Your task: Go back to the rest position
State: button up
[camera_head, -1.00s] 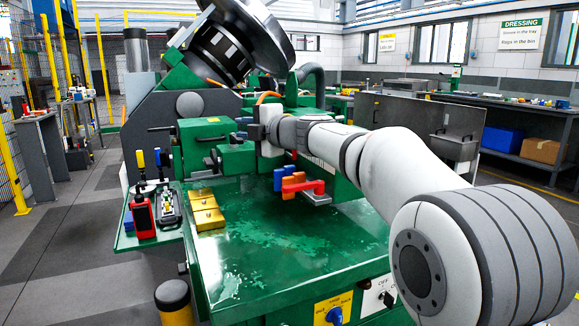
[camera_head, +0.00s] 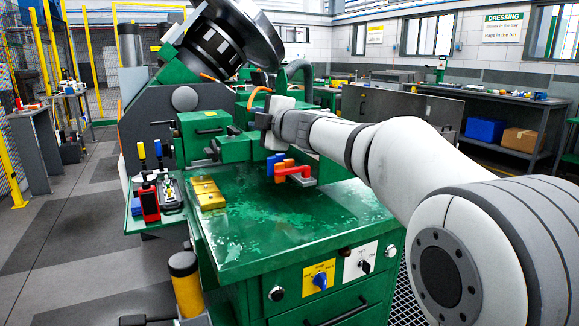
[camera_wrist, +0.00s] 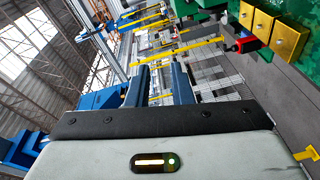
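My arm reaches from the right of the head view over the green machine table (camera_head: 300,222). Its wrist end is in front of the green machine housing, above the table. In the wrist view my gripper (camera_wrist: 160,78) shows two dark blue fingers standing apart, with only background between them. It holds nothing that I can see. In the head view the fingertips are hard to make out against the machine.
An orange-red piece with blue parts (camera_head: 292,172) and yellow blocks (camera_head: 207,193) sit on the table. A red device (camera_head: 149,203) stands on the left side shelf. A yellow-black post (camera_head: 187,285) stands in front. Grey floor lies open at left.

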jog(key=s+d+m+g+h+p, duration=0.1)
jog(key=s+d+m+h+p, duration=0.5)
jog(key=d, duration=0.4)
jog(key=s+d+m+h+p, duration=0.4)
jog(key=d+m+h+p, duration=0.15)
jog(key=d+m, duration=0.4)
jog(key=s+d+f+m+g+p, duration=0.1)
jog(key=s+f+m+g+p, duration=0.2)
jog(key=s, duration=1)
jog(key=s+d+f+m+g+p, duration=0.2)
jog(key=s+f+m+g+p, duration=0.2)
jog(key=s, duration=1)
notch_tip(320, 180, down, 4)
jog(key=g+y+p, duration=0.1)
jog(key=g+p, duration=0.1)
jog(key=g, duration=0.1)
jog(key=shift+m, duration=0.25)
